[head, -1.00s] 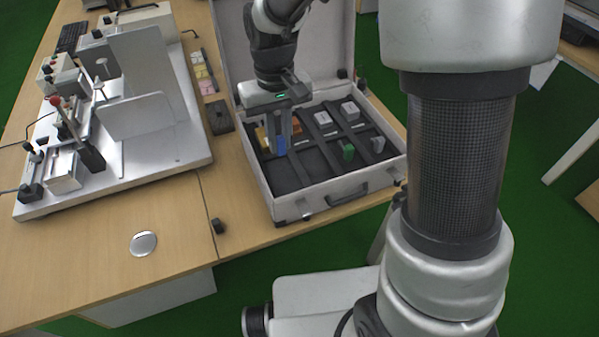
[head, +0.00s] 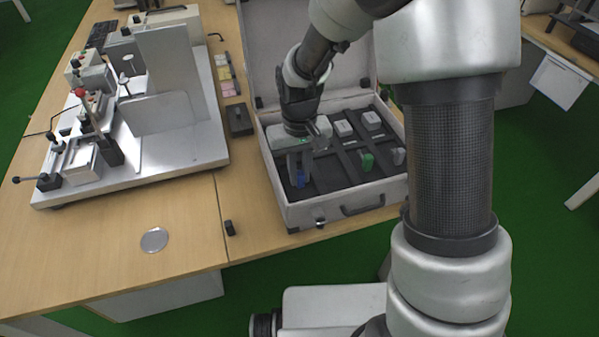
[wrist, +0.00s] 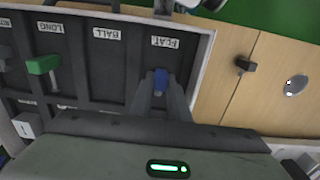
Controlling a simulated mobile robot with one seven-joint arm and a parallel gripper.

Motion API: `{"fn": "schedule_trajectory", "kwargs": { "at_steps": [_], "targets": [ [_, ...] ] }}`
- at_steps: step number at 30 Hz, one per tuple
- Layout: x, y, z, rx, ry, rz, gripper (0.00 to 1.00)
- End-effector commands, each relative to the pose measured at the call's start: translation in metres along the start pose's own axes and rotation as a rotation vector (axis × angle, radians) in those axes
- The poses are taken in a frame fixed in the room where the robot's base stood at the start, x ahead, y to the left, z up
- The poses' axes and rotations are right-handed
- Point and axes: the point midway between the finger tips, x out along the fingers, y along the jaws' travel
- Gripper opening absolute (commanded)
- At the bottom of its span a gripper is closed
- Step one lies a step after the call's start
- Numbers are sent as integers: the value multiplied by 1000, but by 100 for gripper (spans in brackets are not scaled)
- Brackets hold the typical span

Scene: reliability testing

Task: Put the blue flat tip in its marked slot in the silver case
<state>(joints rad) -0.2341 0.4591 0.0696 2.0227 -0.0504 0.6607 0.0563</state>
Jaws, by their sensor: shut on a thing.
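The silver case (head: 290,214) stands open on the table, with a dark divided insert. My gripper (head: 298,178) reaches down into its front left part and is shut on the blue flat tip (head: 302,179). In the wrist view the blue tip (wrist: 160,80) is between the two fingers, over the compartment marked with the FLAT label (wrist: 165,42). I cannot tell whether the tip touches the compartment floor. My gripper hides the back left of the case in the head view.
A green piece (wrist: 43,65) stands in the LONG compartment. The BALL compartment (wrist: 100,70) beside FLAT looks empty. White blocks (head: 343,128) sit in the back row. The case's raised lid (head: 300,50) is behind my arm. A small black part (head: 230,228) lies on the table left of the case.

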Motion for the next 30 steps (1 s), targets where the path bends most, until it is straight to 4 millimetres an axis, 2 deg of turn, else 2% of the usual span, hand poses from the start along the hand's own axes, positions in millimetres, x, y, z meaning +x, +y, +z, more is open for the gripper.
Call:
{"fn": "schedule_trajectory", "kwargs": {
  "at_steps": [6,7,8,15,19,23,30],
  "targets": [
    [4,0,0,0,0,0,0],
    [3,0,0,0,0,0,20],
    [3,0,0,0,0,0,23],
    [2,0,0,0,0,0,23],
    [-5,0,0,0,1,0,23],
    [-25,0,-1,0,4,0,23],
    [-78,0,-2,0,5,0,23]
  ]
}}
